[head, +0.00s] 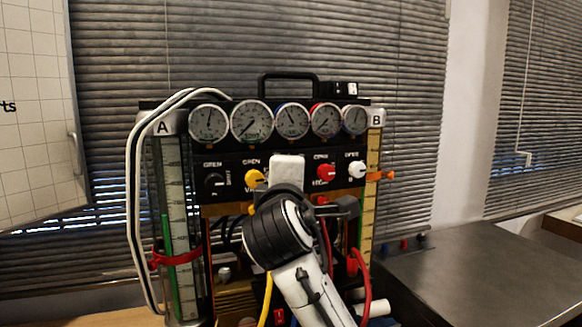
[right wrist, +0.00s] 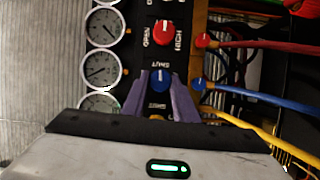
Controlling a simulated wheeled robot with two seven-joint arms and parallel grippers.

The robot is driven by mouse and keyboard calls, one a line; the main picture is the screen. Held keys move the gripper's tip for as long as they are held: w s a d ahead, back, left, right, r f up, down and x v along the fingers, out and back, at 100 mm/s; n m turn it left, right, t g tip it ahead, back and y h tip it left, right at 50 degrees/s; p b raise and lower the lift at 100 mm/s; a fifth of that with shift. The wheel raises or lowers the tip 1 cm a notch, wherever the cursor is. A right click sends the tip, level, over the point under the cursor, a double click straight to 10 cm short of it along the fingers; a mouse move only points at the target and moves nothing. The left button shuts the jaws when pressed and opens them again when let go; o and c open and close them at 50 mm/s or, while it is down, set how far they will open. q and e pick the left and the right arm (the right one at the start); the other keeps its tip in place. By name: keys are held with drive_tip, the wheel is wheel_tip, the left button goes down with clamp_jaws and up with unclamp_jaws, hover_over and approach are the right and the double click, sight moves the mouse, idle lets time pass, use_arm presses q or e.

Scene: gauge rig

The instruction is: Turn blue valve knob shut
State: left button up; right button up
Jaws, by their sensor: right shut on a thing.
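The blue valve knob (right wrist: 160,79) shows in the right wrist view on the black panel, with a white pointer mark on it. My right gripper (right wrist: 161,86) has its purple fingers on either side of the knob and is shut on it. In the head view my right arm comes up from below in front of the panel (head: 221,194), and my wrist hides the blue knob. I cannot tell the knob's exact angle. My left gripper is in neither view.
A black knob (head: 215,181), a yellow knob (head: 255,178), a red knob (head: 326,172) and a white knob (head: 357,169) share the panel. Several round gauges (head: 251,121) sit above. Red, blue and yellow hoses (right wrist: 250,101) run beside the panel. A grey worktop (head: 480,275) lies right.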

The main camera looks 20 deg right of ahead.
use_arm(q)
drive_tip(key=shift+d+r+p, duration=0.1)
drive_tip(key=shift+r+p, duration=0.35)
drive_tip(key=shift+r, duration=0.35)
use_arm(e)
drive_tip(key=shift+m+y, duration=0.3)
drive_tip(key=shift+m, duration=0.3)
drive_tip(key=o, duration=1.1)
drive_tip(key=shift+c, duration=0.2)
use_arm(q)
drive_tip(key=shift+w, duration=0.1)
use_arm(e)
drive_tip(key=shift+s+a, duration=0.1)
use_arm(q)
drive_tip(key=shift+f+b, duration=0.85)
use_arm(e)
drive_tip(key=v, duration=1)
drive_tip(key=shift+r, duration=0.15)
drive_tip(key=shift+a, duration=0.1)
